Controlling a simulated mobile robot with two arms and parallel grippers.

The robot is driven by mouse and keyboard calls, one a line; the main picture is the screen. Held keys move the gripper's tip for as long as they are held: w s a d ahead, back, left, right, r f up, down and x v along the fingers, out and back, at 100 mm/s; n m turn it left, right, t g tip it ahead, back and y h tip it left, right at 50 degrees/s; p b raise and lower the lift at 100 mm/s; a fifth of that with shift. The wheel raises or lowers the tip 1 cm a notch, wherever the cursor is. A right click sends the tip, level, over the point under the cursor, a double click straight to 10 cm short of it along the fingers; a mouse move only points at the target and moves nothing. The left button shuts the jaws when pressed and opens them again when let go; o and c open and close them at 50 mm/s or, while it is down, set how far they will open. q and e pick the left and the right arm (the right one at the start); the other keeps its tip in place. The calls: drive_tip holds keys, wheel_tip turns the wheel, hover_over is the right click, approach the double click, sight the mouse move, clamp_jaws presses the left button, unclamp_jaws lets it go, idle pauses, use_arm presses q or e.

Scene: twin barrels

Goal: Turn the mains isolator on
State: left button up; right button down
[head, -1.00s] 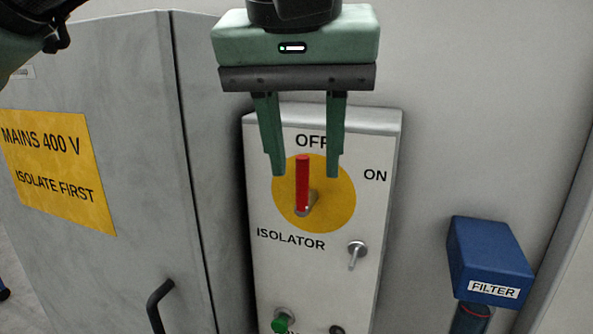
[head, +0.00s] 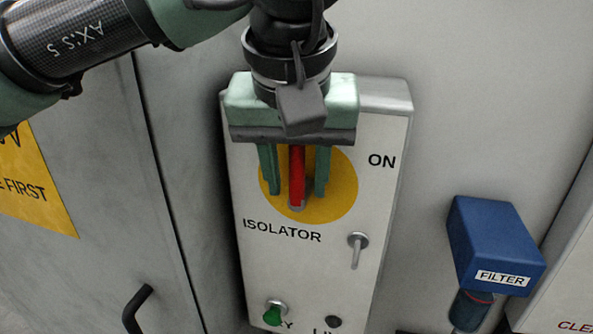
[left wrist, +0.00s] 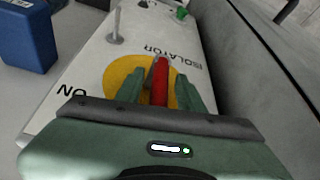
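The isolator is a white panel box (head: 265,255) with a yellow disc (head: 342,187) and a red handle (head: 297,178). The handle stands upright, pointing to the top of the panel, where my gripper hides the OFF label; the ON label (head: 382,161) is to its right. My left gripper (head: 295,190) is open, with one finger on each side of the handle and a visible gap to each. In the left wrist view the red handle (left wrist: 160,85) lies between the green fingers (left wrist: 160,88). My right gripper is not in view.
Lower on the panel are a small metal lever (head: 357,248) and a green knob (head: 273,314). A blue FILTER box (head: 492,245) stands at the right. A grey cabinet (head: 85,130) with a black door handle (head: 135,308) is at the left.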

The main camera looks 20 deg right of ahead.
use_arm(q)
drive_tip(key=shift+s, duration=0.15)
drive_tip(key=shift+d, duration=0.1)
clamp_jaws()
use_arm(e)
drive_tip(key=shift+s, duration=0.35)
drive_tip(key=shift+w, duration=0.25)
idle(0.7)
